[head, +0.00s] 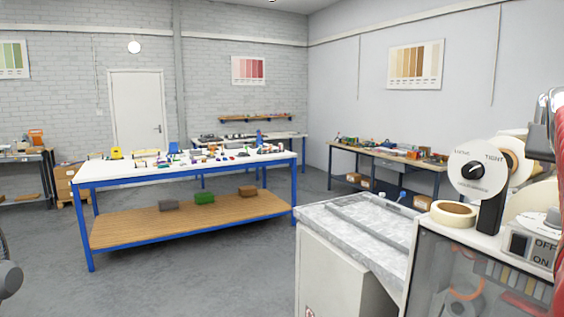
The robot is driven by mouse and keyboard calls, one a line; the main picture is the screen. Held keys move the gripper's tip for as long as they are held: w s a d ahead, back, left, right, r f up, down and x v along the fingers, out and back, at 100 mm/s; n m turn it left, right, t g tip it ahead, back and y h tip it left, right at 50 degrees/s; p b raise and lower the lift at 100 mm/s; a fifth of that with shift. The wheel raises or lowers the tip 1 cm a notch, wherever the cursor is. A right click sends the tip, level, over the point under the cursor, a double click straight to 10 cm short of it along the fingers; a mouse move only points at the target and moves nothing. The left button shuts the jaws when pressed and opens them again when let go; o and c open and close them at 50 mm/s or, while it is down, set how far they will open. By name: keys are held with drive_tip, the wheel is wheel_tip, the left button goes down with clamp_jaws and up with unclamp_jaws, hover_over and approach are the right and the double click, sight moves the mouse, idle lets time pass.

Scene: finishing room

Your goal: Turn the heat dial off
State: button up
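A white round plate (490,155) with a black knob (473,170) stands on a black post at the right; its lettering seems to read LOOSE and TIGHT. Below it is a switch box (520,243) marked OFF and ON, cut by the right edge. A white rounded part above the box is only partly seen. I see no dial plainly marked for heat. My gripper does not show.
A roll of tape (453,213) lies on the machine (455,260). A grey-topped bench (350,235) adjoins it. A blue-legged table (105,172) with many small items stands at left centre. Red and silver parts crowd the right edge. Grey floor (190,280) is clear in front.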

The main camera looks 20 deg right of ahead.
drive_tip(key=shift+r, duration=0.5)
